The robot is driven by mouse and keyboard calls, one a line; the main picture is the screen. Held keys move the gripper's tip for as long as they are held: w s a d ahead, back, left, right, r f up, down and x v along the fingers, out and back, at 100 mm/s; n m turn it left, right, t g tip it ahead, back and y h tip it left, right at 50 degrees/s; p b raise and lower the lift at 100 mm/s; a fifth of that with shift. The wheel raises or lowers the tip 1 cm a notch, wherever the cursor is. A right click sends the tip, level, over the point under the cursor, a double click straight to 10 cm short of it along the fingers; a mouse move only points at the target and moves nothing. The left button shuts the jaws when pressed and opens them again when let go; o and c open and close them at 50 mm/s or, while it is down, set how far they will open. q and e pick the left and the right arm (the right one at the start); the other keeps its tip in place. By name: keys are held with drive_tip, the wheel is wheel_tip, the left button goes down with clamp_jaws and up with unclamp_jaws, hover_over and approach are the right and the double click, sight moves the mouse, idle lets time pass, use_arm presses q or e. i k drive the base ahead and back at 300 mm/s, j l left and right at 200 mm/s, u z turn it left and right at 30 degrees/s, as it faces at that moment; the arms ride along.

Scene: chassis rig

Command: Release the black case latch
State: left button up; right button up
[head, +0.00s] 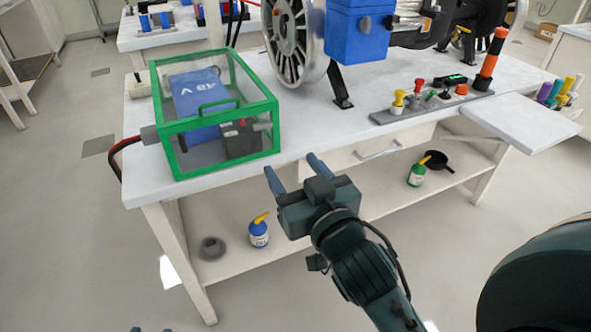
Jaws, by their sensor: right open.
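A case (216,110) with a green frame and clear walls stands on the left part of the white workbench. Its lid looks closed, with a green handle on it. Inside are a blue block with white lettering (200,95) and a dark block (241,139) near the front right. I cannot clearly make out a black latch apart from these dark parts. My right gripper (291,168) is open and empty in front of the bench edge, right of and below the case, not touching it. Only two blue fingertips of my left gripper (150,329) show at the bottom edge, apart.
The workbench (300,135) also carries a wheel (294,40), a blue box (356,30) and a panel of coloured knobs (425,96). A drawer handle (378,150) sticks out of the front. A blue bottle (259,232) and a green one (418,172) stand on the lower shelf.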

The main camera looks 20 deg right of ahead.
sight(182, 143)
drive_tip(key=k, duration=1)
